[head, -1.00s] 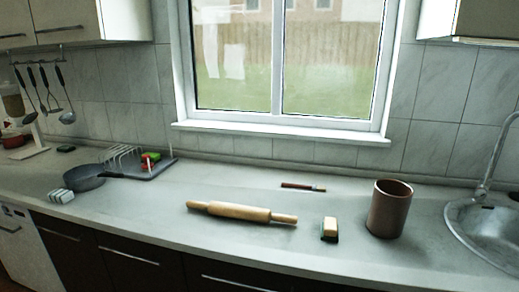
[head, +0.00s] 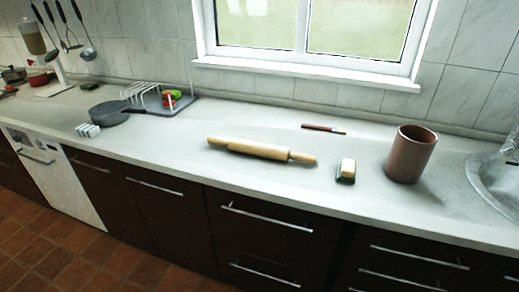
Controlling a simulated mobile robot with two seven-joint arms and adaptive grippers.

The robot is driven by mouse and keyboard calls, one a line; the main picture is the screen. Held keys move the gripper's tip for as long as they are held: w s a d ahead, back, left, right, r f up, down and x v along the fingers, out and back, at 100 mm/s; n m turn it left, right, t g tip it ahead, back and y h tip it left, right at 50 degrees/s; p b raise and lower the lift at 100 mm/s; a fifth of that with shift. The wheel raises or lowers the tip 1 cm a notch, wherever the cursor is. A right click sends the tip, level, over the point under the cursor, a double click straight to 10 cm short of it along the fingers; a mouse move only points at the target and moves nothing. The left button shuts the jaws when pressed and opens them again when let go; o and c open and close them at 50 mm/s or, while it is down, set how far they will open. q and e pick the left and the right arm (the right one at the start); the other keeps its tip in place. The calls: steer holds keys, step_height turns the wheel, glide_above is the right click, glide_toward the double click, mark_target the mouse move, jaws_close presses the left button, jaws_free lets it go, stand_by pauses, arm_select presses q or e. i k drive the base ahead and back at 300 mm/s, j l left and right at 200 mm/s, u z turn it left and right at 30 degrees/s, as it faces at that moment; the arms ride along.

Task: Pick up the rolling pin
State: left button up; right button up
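The wooden rolling pin (head: 260,151) lies on the light countertop (head: 180,148) near the middle of the head view. It slants slightly, its left end farther back than its right end. Nothing covers it. Neither of my grippers shows in this view.
A sponge (head: 346,170) lies just right of the pin, with a brown pot (head: 411,153) beyond it. A thin brown-handled tool (head: 324,129) lies behind. A pan (head: 109,114) and a dish rack (head: 166,100) stand left. A sink (head: 492,181) is at the right. Drawers (head: 264,238) lie below the counter.

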mark_target(268, 151)
steer(key=i+j, duration=0.1)
steer(key=j, duration=0.2)
steer(key=i+j, duration=0.1)
steer(key=j, duration=0.2)
steer(key=i+j, duration=0.15)
steer(key=j, duration=0.15)
steer(key=i+j+z, duration=0.2)
steer(key=j, duration=0.2)
steer(key=j+z, duration=0.2)
steer(key=j, duration=0.15)
